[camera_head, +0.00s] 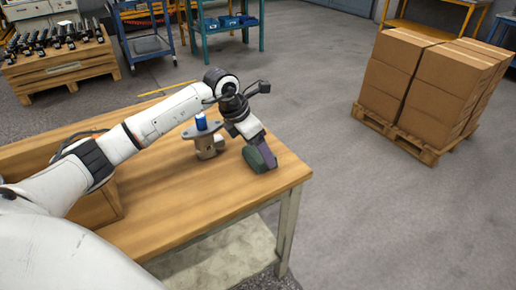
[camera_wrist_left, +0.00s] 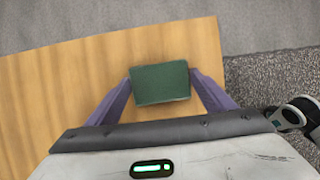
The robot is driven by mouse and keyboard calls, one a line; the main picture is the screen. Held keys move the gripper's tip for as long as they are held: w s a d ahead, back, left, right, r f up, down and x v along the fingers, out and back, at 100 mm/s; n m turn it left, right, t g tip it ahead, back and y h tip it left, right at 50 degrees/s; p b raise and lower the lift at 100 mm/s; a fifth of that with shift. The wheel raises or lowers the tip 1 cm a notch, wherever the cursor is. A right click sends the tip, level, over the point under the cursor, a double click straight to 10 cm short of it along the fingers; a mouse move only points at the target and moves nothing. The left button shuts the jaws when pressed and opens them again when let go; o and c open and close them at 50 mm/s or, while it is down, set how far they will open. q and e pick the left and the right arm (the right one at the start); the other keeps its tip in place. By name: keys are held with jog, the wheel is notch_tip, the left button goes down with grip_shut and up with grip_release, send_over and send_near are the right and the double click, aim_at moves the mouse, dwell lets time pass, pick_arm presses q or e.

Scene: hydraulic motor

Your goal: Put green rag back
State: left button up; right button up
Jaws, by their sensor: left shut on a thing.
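The green rag (camera_wrist_left: 160,83) is a dark green folded block between the two purple fingers of my left gripper (camera_wrist_left: 160,92) in the left wrist view. The fingers are shut on its left and right sides. In the head view my left gripper (camera_head: 262,158) points down near the table's right corner, with the rag (camera_head: 254,159) at its fingertips. I cannot tell whether the rag touches the tabletop. The hydraulic motor (camera_head: 206,147), a tan and grey body with a blue top, stands upright on the table just left of the gripper. My right gripper is not in view.
The wooden table (camera_head: 190,196) has bare top in front of the motor. An open wooden box (camera_head: 110,204) is at its left, partly hidden by my arm. Stacked cartons (camera_head: 425,80) stand on a pallet at the right, with clear floor between.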

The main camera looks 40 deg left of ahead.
pick_arm(q)
jog(key=o, duration=1)
jog(key=shift+o, duration=0.2)
